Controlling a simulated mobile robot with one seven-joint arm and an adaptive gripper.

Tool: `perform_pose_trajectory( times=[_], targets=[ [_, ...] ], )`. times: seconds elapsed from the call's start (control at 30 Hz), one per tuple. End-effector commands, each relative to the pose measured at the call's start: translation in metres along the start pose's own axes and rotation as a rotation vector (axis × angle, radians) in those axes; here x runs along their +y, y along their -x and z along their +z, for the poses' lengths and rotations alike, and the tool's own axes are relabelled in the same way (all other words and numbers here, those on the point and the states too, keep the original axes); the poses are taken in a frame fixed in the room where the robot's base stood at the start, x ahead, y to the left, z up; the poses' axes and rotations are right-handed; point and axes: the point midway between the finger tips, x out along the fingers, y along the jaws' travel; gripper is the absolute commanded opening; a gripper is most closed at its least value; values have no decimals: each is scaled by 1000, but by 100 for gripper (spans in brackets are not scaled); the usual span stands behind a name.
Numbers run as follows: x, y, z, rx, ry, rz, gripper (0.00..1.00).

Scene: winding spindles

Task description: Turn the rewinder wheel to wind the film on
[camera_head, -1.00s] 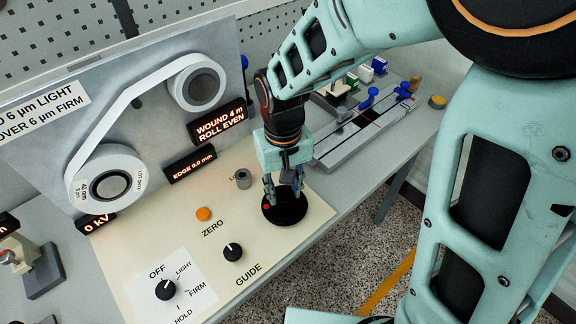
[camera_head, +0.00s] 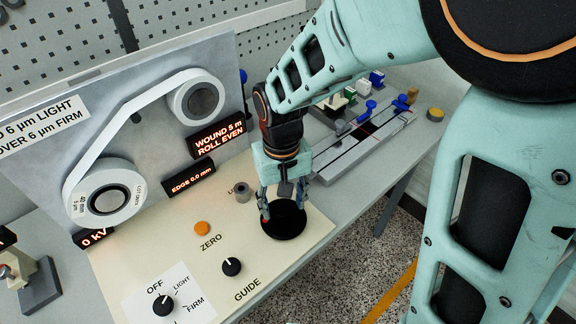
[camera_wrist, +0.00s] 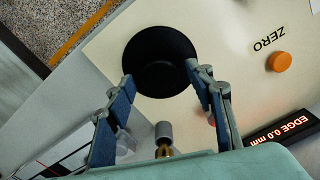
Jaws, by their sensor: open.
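The rewinder wheel is a black round disc (camera_head: 290,222) on the cream panel. It also shows in the wrist view (camera_wrist: 160,45). My gripper (camera_head: 282,209) points down over it, fingers spread, one at each side of the disc's near part in the wrist view (camera_wrist: 160,76). Whether the fingers touch the wheel is unclear. A small red mark shows beside the left finger. The white film runs from the lower roll (camera_head: 128,178) to the upper roll (camera_head: 188,88) on the grey upright plate. The display (camera_head: 218,140) reads "WOUND 5 m, ROLL EVEN".
An orange button (camera_head: 202,229) marked ZERO, the GUIDE knob (camera_head: 231,267) and a selector knob (camera_head: 163,305) sit left of the wheel. The edge display (camera_head: 191,177) reads 0.0 mm. A slide rig (camera_head: 365,135) lies right.

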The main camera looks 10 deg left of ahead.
Motion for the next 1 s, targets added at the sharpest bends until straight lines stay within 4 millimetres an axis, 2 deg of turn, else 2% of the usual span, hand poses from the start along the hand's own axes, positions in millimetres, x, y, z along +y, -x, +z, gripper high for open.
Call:
perform_pose_trajectory(
  times=[0.17, 0.43, 0.6, 0.77, 1.0],
  targets=[
    [0, 26, -2, 7, 1, 0, 49],
    [0, 83, -2, 7, -1, -1, 49],
    [0, 108, -1, 4, -1, 0, 49],
    [0, 117, 0, 2, 0, 0, 49],
    [0, 118, 0, 1, 0, 0, 49]
  ],
)
